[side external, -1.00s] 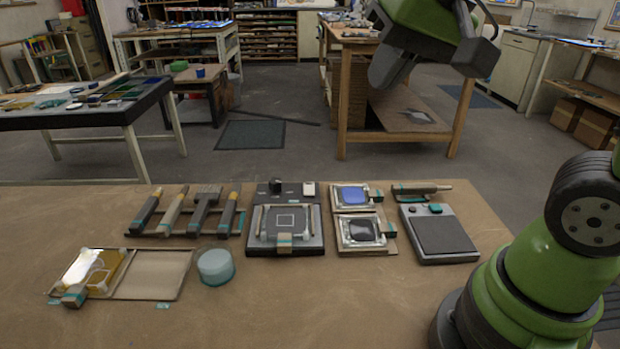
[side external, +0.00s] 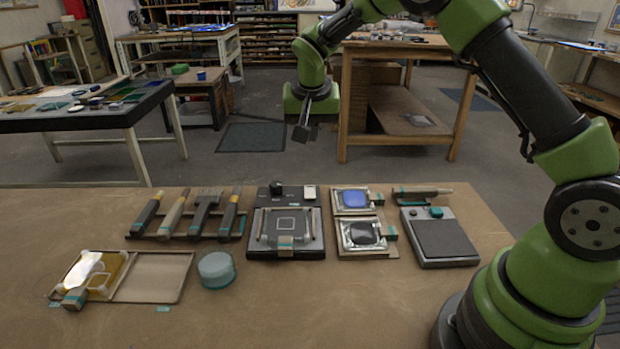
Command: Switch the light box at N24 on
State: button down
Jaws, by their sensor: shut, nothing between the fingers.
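A dark flat box (side external: 315,241) with a clamp frame and a pale square outline on its panel sits mid-table; its panel looks unlit. A black knob (side external: 276,187) and a white switch-like block (side external: 310,192) are at its back edge. A second grey box (side external: 474,256) with a dark plate and small controls at its back (side external: 436,212) lies to the right. The labels are too small to read, so I cannot tell which box is N24. My gripper (side external: 301,133) is shut and empty, pointing down, high above and apart from both boxes.
Two framed trays (side external: 352,200) with blue and dark pieces lie between the boxes. A tool rack (side external: 190,236) with several brushes, a round teal-grey pot (side external: 216,268) and a wooden tray (side external: 150,280) with amber glass are left. The front middle of the table is clear.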

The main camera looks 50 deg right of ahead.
dwell(0.3)
send_near(310, 190)
jog(key=f, duration=0.1)
jog(key=w+d+f, duration=0.1)
jog(key=f, duration=0.1)
jog(key=w+d+f, duration=0.1)
jog(key=f, duration=0.1)
jog(key=shift+w+d, duration=0.1)
jog(key=shift+d, duration=0.1)
jog(key=shift+w+f, duration=0.1)
jog(key=shift+f, duration=0.65)
jog(key=shift+d+f, duration=0.15)
jog(key=shift+f, duration=0.2)
jog(key=shift+s+a, duration=0.55)
jog(key=shift+a, duration=0.05)
jog(key=shift+r, duration=0.1)
